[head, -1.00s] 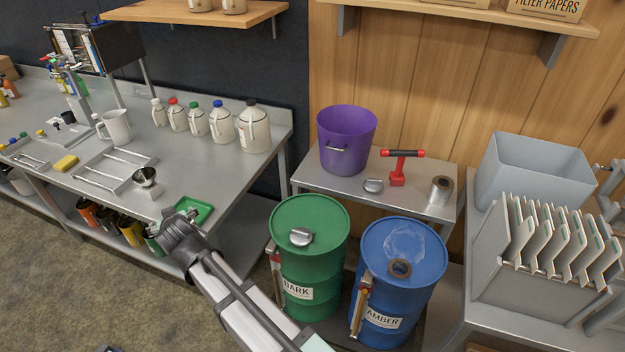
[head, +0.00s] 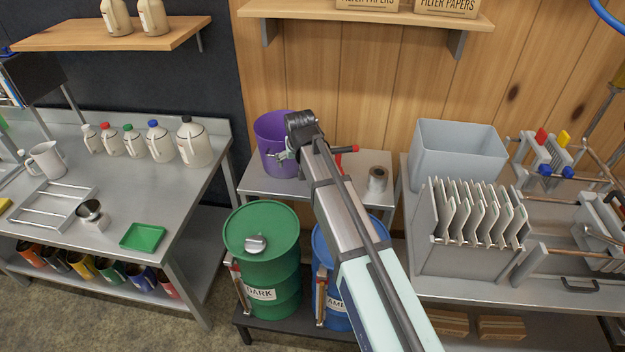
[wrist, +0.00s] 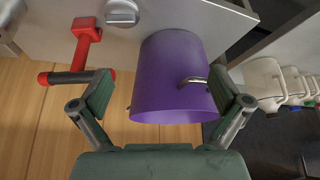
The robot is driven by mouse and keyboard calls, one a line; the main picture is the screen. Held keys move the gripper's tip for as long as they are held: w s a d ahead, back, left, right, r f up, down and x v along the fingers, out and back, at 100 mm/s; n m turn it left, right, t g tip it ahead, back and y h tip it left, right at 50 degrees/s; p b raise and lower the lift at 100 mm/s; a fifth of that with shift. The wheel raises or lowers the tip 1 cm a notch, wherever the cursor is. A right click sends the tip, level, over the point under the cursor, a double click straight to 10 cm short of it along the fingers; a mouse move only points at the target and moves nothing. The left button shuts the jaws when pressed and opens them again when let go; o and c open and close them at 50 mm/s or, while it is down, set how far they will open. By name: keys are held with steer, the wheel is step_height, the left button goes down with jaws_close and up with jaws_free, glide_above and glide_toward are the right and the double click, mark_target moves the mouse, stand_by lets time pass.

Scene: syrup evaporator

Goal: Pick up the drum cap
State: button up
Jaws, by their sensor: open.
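A silver drum cap (wrist: 122,13) lies on the small metal table, between the purple bucket and the red tool. It shows at the top edge of the wrist view; in the head view my arm hides it. A similar silver cap (head: 255,244) sits on top of the green DARK drum (head: 262,262). My gripper (head: 283,156) is open and empty in front of the purple bucket. In the wrist view its spread fingers (wrist: 162,92) frame the bucket, with the cap beyond them. I cannot tell whether a finger touches the bucket.
The purple bucket (head: 270,135) and red tool (wrist: 82,50) stand close to the cap. A grey-brown roll (head: 377,179) is at the table's right. The blue drum (head: 334,322) is partly behind my arm. A grey bin (head: 458,155) stands further right.

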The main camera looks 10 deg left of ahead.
steer(key=w+d+r+m+g, duration=0.1)
steer(key=w+d, duration=0.1)
steer(key=d, duration=0.5)
steer(key=p+x, duration=0.3)
steer(key=x, duration=0.8)
steer(key=shift+d+f+p, duration=0.1)
steer(key=shift+p, duration=0.25)
steer(key=shift+p+x, duration=1.25)
steer(key=shift+x, duration=1.7)
steer(key=c, duration=1.2)
